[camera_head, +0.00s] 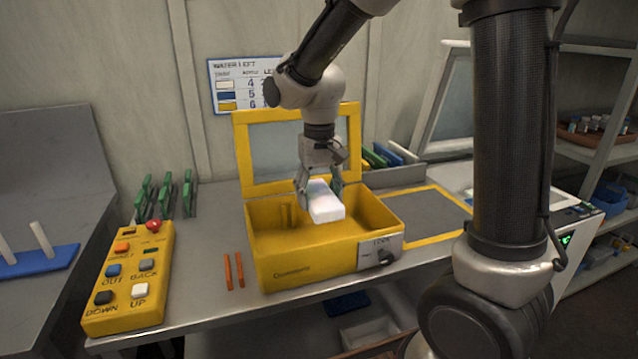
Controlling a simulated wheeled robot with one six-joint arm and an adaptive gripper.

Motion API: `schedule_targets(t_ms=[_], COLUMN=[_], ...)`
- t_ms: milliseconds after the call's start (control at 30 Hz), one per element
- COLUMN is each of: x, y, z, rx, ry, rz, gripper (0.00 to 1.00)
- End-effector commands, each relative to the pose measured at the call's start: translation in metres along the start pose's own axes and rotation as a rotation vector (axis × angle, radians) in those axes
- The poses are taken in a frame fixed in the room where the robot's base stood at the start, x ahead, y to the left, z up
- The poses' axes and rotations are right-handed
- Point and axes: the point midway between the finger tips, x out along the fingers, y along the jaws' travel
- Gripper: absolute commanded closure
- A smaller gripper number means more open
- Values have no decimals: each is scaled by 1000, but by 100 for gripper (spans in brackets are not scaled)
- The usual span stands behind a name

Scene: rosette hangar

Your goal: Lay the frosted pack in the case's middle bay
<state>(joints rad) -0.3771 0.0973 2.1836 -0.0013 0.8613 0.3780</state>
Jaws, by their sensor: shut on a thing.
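My gripper (320,187) is shut on a white, frosted-looking pack (325,203). It holds the pack over the yellow case (305,262), around the height of the case's rim. The case stands on the bench with its windowed lid (240,150) raised at the back. A short yellow post (288,216) shows inside at the left. The front wall, the pack and my gripper hide most of the inside, so I cannot make out the bays. A grey plate with a dark knob (385,258) is on the case's right front.
A yellow button box (130,280) stands left of the case. Two orange sticks (228,272) lie between them. Green-topped holders (165,193) stand behind. A yellow-bordered mat (425,208) lies clear to the right. My arm column covers part of the right side.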

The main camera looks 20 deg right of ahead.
Motion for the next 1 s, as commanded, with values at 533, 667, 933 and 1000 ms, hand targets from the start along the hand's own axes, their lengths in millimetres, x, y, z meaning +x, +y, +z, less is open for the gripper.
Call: schedule_targets(t_ms=[533,667,933,1000], x=[61,75,100,105], y=[0,0,0,0], z=[1,0,0,0], rx=[0,0,0,0], ry=[-2,-1,-1,-1], rz=[1,1,1,0], gripper=[73,73,73,73])
